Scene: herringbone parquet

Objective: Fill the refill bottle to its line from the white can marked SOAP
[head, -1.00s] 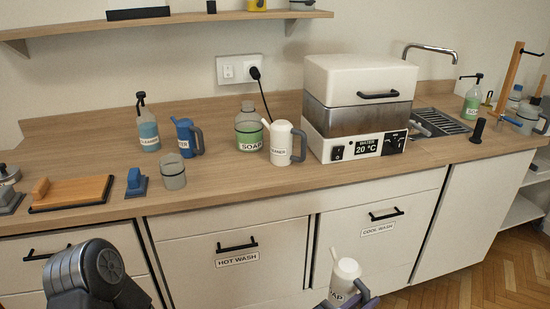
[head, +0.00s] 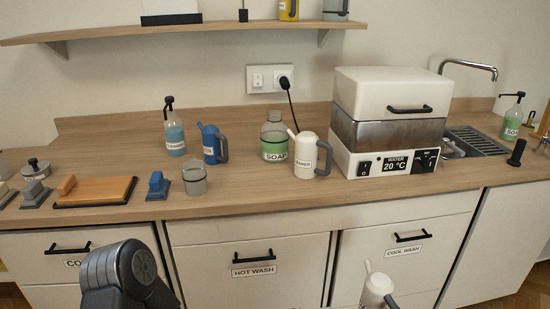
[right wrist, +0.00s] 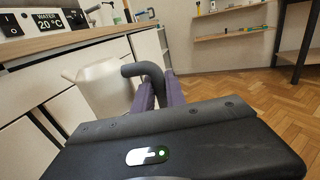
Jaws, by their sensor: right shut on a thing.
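The white can (head: 374,291) is low at the bottom edge of the head view, in front of the cool wash drawer. Its spout points up and its lower part is cut off. My right gripper (right wrist: 158,92) is shut on the can's dark handle (right wrist: 146,70); the can's pale body (right wrist: 103,88) shows beside it in the right wrist view. An open clear bottle (head: 274,136), labelled SOAP, with green liquid and a dark band, stands on the counter; it appears to be the refill bottle. My left gripper is out of view; only my left arm shows.
Another white can (head: 307,154), its label ending in EANER, stands right beside the bottle. A blue can (head: 211,146), a grey cup (head: 194,180) and a blue pump bottle (head: 174,134) stand left. A white-lidded water heater (head: 390,110) is at right. The front counter strip is mostly clear.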

